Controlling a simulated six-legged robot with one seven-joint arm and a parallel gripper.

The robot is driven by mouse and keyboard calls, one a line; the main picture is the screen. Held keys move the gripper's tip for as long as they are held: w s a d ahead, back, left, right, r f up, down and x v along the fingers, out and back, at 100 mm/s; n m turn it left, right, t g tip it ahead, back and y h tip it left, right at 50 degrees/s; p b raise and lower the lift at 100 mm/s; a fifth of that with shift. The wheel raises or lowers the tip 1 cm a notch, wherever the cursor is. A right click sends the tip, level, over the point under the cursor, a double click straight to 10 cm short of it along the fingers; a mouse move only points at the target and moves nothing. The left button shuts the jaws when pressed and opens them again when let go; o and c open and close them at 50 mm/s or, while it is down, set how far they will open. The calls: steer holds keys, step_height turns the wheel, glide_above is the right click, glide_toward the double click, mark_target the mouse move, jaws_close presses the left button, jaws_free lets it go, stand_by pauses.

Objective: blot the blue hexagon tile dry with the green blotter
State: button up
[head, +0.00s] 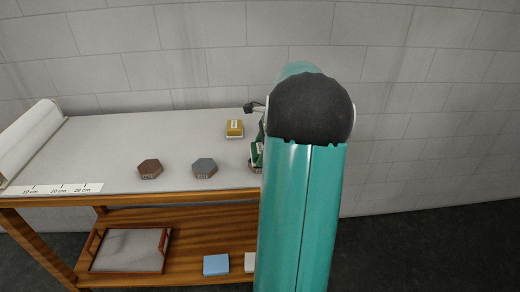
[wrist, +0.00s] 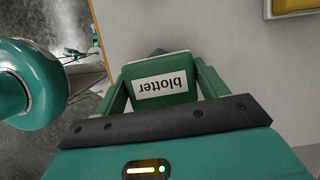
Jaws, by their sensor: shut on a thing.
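The blue-grey hexagon tile (head: 205,167) lies flat on the pale worktop, left of my arm in the head view. My gripper (wrist: 162,82) is shut on the green blotter (wrist: 176,88), one finger on each side, with its "blotter" label upside down in the wrist view. The blotter shows in the head view (head: 257,154), partly hidden by my arm, to the right of the blue-grey tile. Another dark tile (head: 254,166) shows just under the blotter, mostly hidden; whether they touch I cannot tell.
A brown hexagon tile (head: 150,169) lies left of the blue-grey one. A yellow block (head: 234,129) sits behind. A paper roll (head: 28,136) and scale strip (head: 58,188) are at the left. The lower shelf holds a tray (head: 166,248), a blue block (head: 216,264) and a white block (head: 250,262).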

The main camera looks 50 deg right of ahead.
steer(key=shift+f, duration=0.55)
stand_by(1.1)
steer(key=shift+r, duration=3.55)
